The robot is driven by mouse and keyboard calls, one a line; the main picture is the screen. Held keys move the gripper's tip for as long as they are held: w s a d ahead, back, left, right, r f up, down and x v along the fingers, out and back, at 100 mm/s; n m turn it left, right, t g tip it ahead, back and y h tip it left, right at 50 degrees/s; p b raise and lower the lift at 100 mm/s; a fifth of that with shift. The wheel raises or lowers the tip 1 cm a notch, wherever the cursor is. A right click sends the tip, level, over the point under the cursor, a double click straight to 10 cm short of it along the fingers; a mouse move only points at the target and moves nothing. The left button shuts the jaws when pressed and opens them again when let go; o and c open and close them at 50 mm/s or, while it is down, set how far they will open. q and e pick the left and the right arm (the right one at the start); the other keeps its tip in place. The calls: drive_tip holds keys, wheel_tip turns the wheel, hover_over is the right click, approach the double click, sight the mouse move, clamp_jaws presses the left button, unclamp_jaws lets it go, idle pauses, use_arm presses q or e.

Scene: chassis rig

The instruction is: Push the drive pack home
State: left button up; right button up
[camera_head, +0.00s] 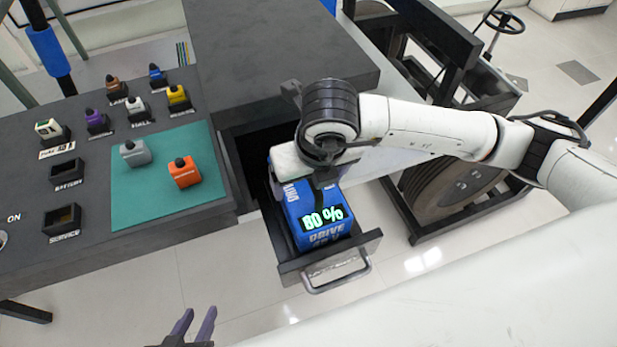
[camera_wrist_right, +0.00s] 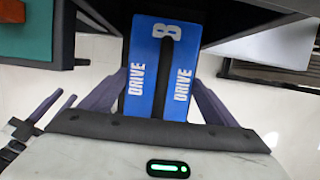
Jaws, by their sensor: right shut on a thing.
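The drive pack (camera_head: 312,213) is a blue box with white "DRIVE" lettering and a lit percent display. It sits in an open dark drawer (camera_head: 290,270) that has a grey front handle (camera_head: 338,275). My right gripper (camera_head: 318,180) is over the pack from above; the wrist hides part of the pack's top. In the right wrist view my gripper's fingers (camera_wrist_right: 160,80) lie on both sides of the blue pack (camera_wrist_right: 140,75), shut on it. My left gripper (camera_head: 190,325) is open and empty at the bottom edge, away from the drawer.
A dark cabinet top (camera_head: 280,45) overhangs the drawer's back. At left a dark bench (camera_head: 90,235) carries a green mat (camera_head: 140,205) with grey (camera_head: 135,153) and orange (camera_head: 184,172) blocks, and several small coloured blocks. A wheeled black frame (camera_head: 415,215) stands at right.

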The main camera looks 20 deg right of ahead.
sight(309, 192)
use_arm(q)
drive_tip(key=shift+s+f, duration=0.1)
drive_tip(key=shift+f, duration=0.05)
use_arm(e)
drive_tip(key=shift+w+r, duration=0.1)
drive_tip(key=shift+r, duration=0.05)
use_arm(q)
drive_tip(key=shift+a+f+b, duration=0.1)
drive_tip(key=shift+f+b, duration=0.15)
drive_tip(key=shift+b, duration=0.05)
use_arm(e)
drive_tip(key=shift+a, duration=0.1)
use_arm(q)
drive_tip(key=shift+f+b, duration=0.55)
idle(1.0)
